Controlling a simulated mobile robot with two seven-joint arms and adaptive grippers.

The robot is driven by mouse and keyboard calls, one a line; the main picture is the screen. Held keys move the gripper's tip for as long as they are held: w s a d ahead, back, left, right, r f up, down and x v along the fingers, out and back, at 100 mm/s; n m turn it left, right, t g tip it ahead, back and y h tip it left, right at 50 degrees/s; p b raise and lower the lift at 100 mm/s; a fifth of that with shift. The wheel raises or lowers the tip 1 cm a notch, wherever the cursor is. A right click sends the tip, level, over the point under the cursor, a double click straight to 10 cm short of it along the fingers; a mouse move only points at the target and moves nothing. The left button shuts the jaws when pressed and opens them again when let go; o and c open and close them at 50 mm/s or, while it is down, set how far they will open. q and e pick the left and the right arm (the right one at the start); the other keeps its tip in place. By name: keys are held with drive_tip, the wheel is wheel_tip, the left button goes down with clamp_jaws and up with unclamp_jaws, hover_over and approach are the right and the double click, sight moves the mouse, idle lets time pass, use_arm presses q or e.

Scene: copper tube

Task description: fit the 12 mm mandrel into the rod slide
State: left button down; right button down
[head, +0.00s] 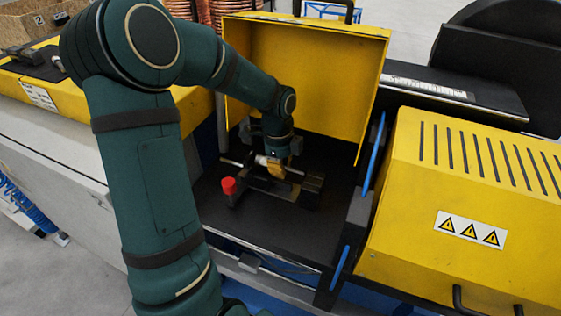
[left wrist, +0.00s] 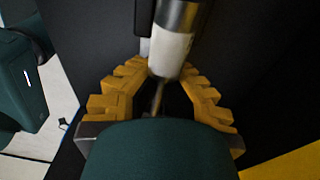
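My left gripper (head: 275,168) is low inside the open yellow machine housing, over the dark rod slide (head: 292,193). A pale thin rod, which looks like the mandrel (head: 232,162), runs left to right through the gripper just above the slide. In the left wrist view, the yellow fingers (left wrist: 163,72) close in on both sides of the mandrel (left wrist: 172,50), which has a silver part, a white part and a thin brass-coloured end. The fingers hide where the rod meets the slide, so I cannot tell whether it is seated. My right gripper is not in view.
A red knob (head: 229,186) stands at the left front of the slide. The raised yellow lid (head: 310,80) is behind my arm. A blue-edged panel (head: 373,155) and a yellow vented cover (head: 470,200) border the right. The black floor (head: 290,235) in front is clear.

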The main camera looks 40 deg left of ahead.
sight(282, 182)
use_arm(q)
drive_tip(key=shift+f, duration=0.6)
drive_tip(key=shift+p, duration=0.35)
idle(1.4)
drive_tip(key=shift+f+b, duration=0.7)
drive_tip(key=shift+f, duration=0.45)
drive_tip(key=c, duration=1.1)
unclamp_jaws()
drive_tip(key=shift+o, duration=0.2)
wheel_tip(282, 182, up, 12)
drive_tip(key=a, duration=0.1)
drive_tip(key=shift+a+f, duration=0.1)
